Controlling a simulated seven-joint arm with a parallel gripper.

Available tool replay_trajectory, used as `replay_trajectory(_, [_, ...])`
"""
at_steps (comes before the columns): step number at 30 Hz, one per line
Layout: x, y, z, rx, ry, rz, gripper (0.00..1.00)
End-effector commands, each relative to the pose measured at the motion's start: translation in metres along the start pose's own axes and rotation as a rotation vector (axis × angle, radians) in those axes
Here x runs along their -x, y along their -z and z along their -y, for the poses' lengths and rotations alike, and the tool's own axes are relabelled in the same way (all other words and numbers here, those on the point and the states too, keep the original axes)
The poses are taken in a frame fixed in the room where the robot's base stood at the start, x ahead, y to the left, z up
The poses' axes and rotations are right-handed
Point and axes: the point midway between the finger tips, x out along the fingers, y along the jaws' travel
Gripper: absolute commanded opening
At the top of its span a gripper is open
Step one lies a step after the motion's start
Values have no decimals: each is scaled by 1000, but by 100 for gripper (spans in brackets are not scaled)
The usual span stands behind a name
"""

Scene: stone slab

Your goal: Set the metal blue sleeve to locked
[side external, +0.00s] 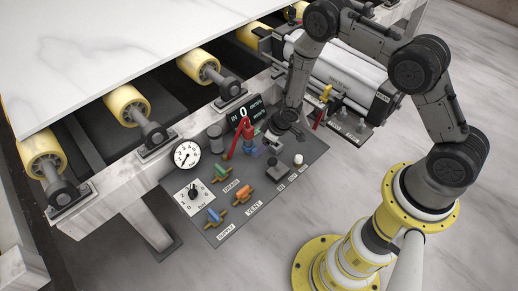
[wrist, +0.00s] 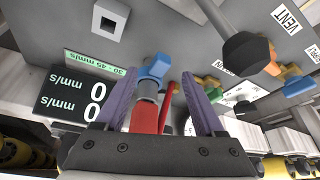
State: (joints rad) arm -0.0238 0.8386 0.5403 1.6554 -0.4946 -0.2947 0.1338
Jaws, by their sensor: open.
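A blue metal sleeve (wrist: 155,68) sits on a grey stem above a red body (wrist: 146,115), near the middle of the wrist view. My gripper (wrist: 157,80) is open, with one purple finger on either side of the sleeve. I see a gap on each side, wider on the right. In the side view my gripper (side external: 258,151) is low over the panel beside the red fitting (side external: 247,130). There the sleeve is small and hard to make out. I cannot tell whether it is in its locked position.
The dark panel (side external: 224,237) carries a gauge (side external: 187,154), a knob (side external: 193,193), a red lever (side external: 235,149), a display (side external: 242,112), and green, orange and blue valve handles (side external: 215,216). A dark knob (wrist: 249,50) is close right of my fingers. Rollers (side external: 127,105) stand behind.

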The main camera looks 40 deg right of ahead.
Motion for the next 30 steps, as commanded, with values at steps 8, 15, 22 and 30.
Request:
replay_trajectory(8, [-30,0,0,1,0,0,71])
replay_trajectory(15, [-34,0,0,1,0,0,71])
replay_trajectory(22, [-34,0,0,1,0,0,55])
replay_trajectory(30, [-34,0,2,4,2,0,6])
